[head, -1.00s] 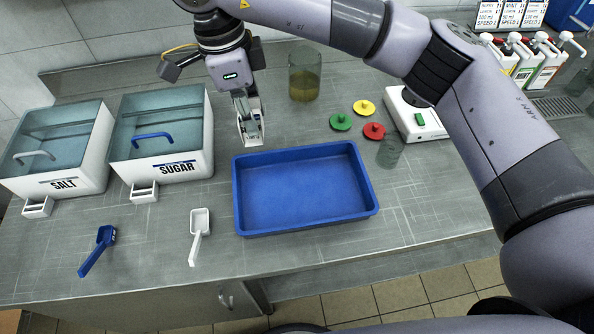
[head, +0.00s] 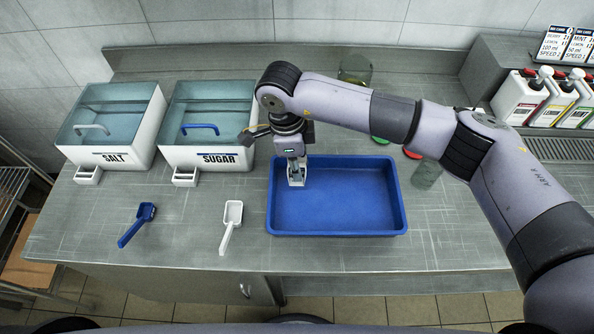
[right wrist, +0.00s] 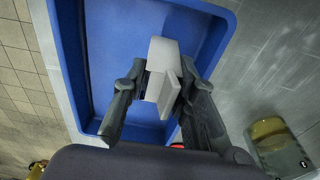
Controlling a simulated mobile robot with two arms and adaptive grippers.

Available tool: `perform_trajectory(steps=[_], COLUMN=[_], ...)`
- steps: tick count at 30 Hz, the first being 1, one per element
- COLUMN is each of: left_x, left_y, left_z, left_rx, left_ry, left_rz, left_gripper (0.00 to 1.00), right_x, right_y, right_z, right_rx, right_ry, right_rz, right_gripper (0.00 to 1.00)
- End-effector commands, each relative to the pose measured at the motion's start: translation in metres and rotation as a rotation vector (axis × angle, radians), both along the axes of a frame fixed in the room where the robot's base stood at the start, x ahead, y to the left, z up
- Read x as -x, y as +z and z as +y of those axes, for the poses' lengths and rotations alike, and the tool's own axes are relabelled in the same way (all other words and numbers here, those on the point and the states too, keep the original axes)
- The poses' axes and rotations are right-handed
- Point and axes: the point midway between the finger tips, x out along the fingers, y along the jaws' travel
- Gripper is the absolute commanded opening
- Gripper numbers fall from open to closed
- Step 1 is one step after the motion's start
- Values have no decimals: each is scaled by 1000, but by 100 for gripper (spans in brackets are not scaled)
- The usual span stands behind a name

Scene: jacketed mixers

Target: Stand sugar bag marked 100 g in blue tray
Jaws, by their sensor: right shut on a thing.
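The blue tray (head: 352,207) lies on the steel counter, and its interior also shows in the right wrist view (right wrist: 110,40). My right gripper (head: 296,168) is shut on a small white bag (head: 297,181), over the tray's back left part. In the right wrist view, the white bag (right wrist: 162,55) sits between the two dark fingers of the right gripper (right wrist: 165,88), with the blue tray behind it. I cannot read a mark on the bag, nor tell whether it touches the tray floor. My left gripper is not in view.
The salt bin (head: 112,160) and sugar bin (head: 212,158) stand to the left. A blue scoop (head: 137,224) and a white scoop (head: 231,225) lie in front of them. A clear beaker (head: 426,175) stands right of the tray. A larger glass (head: 355,68) stands behind my arm.

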Motion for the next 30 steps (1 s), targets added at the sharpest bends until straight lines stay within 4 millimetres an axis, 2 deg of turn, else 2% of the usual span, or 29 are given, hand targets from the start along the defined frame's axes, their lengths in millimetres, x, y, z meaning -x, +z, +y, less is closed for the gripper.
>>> perform_trajectory(steps=[9,20,21,30], left_x=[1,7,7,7], left_y=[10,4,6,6], left_z=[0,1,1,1], left_rx=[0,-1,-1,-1], left_ry=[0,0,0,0], left_rz=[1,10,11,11], left_gripper=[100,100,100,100], right_x=[1,0,0,0], right_y=[-39,-45,-43,-43], right_z=[0,0,0,0], right_rx=[0,0,0,0], right_ry=[1,1,1,1], right_rz=[2,-1,0,0], right_gripper=[0,0,28,46])
